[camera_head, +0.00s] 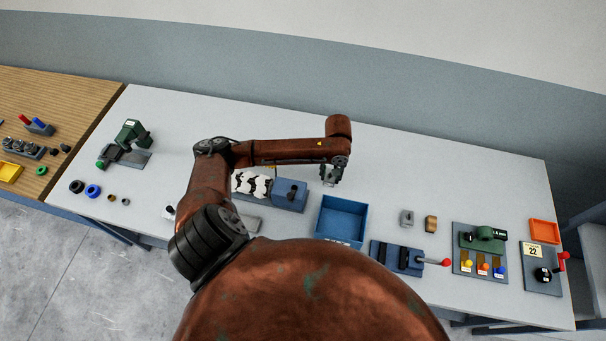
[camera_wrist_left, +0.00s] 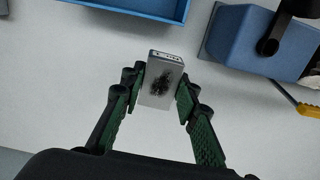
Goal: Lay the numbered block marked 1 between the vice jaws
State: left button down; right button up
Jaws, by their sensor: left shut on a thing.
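My left gripper (camera_head: 331,178) is shut on a small grey block (camera_wrist_left: 161,82), held between its green-padded fingers in the left wrist view (camera_wrist_left: 158,92). The block has a dark smudge on its broad face and a small marking on its end face that I cannot read. The vice (camera_head: 405,258), with blue jaws and a red-knobbed handle, stands at the table's front, right of and below the gripper. The space between its jaws looks empty. My right gripper is not in view.
A blue open tray (camera_head: 342,219) lies between gripper and vice. A grey block (camera_head: 407,218) and a brown block (camera_head: 431,224) stand behind the vice. A blue box (camera_head: 290,194) is left of the tray. A green device (camera_head: 482,238) stands farther right. The table's back is clear.

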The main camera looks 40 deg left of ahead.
aim_at(323, 192)
pick_arm(q)
jog(key=shift+n, duration=0.3)
jog(key=f, duration=0.2)
jog(key=a+f, duration=0.1)
jog(key=f, duration=0.3)
jog(key=shift+s+a+f+p, duration=0.25)
jog(key=shift+a+f+p, duration=0.15)
jog(key=shift+s+f, duration=0.1)
jog(key=shift+f, duration=0.35)
notch_tip(323, 192, down, 2)
jog(key=shift+f, duration=0.6)
jog(key=c, duration=1.5)
grip_release()
jog(key=shift+f, duration=0.1)
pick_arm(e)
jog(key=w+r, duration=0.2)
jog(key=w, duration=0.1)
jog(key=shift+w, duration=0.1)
